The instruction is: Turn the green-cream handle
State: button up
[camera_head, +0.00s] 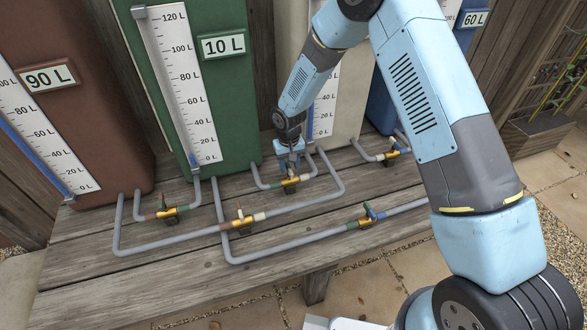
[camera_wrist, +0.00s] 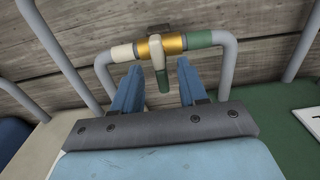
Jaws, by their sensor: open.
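The green-cream valve (camera_head: 290,182) has a brass body on a short grey pipe between the green tank (camera_head: 222,120) and the cream tank (camera_head: 346,100). In the wrist view its brass body (camera_wrist: 172,44) lies between a cream band on the left and a green band on the right. Its handle (camera_wrist: 162,75), cream with a green tip, points toward me. My gripper (camera_wrist: 160,66) is open, one blue finger on each side of the handle, with gaps showing. In the head view my gripper (camera_head: 289,158) is just above this valve and hides part of its handle.
Other valves sit close by: a brown-green one (camera_head: 167,212), a brown-cream one (camera_head: 240,222), a green-blue one (camera_head: 368,219) and a cream-blue one (camera_head: 391,154). Grey pipes (camera_head: 165,245) run across the wooden bench (camera_head: 100,270). A brown tank (camera_head: 90,120) stands left, a blue tank (camera_head: 382,105) right.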

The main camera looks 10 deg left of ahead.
jog(key=shift+f, duration=1.05)
